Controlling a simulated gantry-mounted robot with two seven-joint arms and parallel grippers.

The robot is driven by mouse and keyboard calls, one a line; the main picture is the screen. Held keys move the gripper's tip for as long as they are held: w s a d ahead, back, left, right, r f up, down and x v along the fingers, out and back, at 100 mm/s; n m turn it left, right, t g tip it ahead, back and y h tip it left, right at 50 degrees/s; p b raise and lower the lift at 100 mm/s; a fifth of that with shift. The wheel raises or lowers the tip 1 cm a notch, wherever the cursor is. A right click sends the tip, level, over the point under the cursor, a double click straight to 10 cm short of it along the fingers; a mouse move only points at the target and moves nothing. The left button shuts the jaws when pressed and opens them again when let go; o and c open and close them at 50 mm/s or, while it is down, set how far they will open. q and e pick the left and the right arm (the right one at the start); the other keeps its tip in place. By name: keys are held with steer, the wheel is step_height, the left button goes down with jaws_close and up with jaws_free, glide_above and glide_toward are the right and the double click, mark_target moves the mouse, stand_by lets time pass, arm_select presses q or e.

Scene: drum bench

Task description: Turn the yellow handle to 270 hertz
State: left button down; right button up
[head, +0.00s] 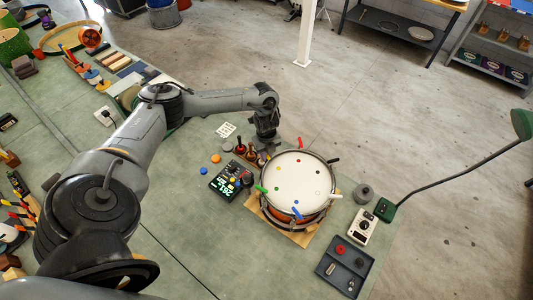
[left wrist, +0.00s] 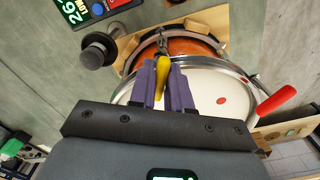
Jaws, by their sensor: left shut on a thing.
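The drum (head: 298,172), white-headed with an orange shell, sits on a wooden base. The yellow handle (left wrist: 162,76) is at its rim in the left wrist view; in the head view I cannot make it out behind my gripper. My left gripper (left wrist: 163,70) has purple fingers on either side of the yellow handle and is shut on it. In the head view the left gripper (head: 264,150) points down at the drum's far left rim. The meter (head: 229,182) beside the drum shows green digits that look like 261; the left wrist view shows part of its display (left wrist: 74,11). My right gripper is not in view.
Other handles stand around the rim: red (head: 299,143), black (head: 333,159), green (head: 260,189) and blue (head: 297,213). A dark tray (head: 326,268), a white box (head: 361,227) and a green lamp (head: 384,210) are to the right.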

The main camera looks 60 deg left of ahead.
arm_select(q)
steer(key=n+p, duration=0.3)
steer(key=shift+r, duration=0.25)
steer(key=shift+f+n+p, duration=0.15)
steer(key=shift+n+p, duration=1.25)
steer(key=shift+n, duration=0.2)
steer(key=c, duration=1.2)
jaws_free()
steer(key=shift+o, duration=0.2)
